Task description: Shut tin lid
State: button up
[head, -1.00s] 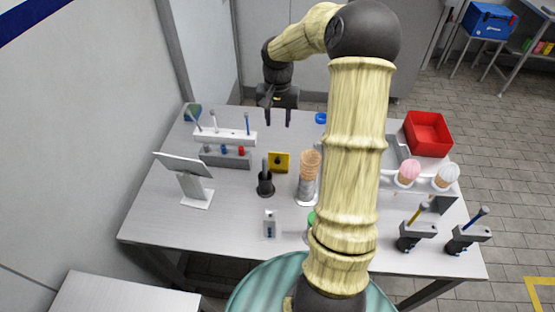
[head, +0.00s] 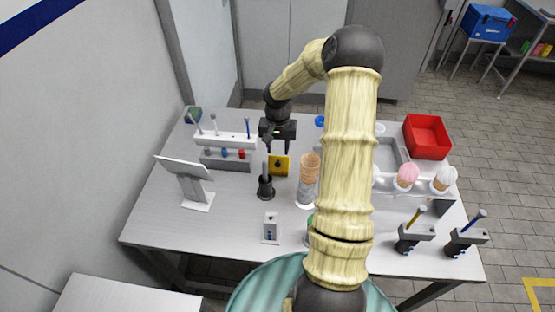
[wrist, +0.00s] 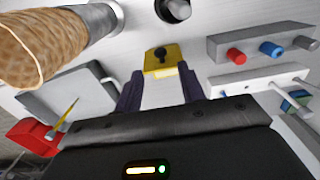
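No thing in view is clearly a tin with a lid. A small yellow block with a dark knob or hole (head: 279,170) stands mid-table; it also shows in the wrist view (wrist: 160,56), just beyond the fingers. A small green-and-blue thing (head: 193,114) sits at the table's far left corner, too small to tell whether it is a tin. My gripper (head: 278,149) is just behind and above the yellow block.
A cone stack (head: 309,168) stands right of the yellow block, a black holder (head: 266,187) in front. A white tool rack (head: 225,140) is to the left. A red bin (head: 427,137) is at the back right. My arm hides part of the table's right side.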

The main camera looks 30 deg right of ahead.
aim_at(278, 163)
notch_tip(278, 163, down, 7)
jog(key=shift+p, duration=0.4)
grip_shut()
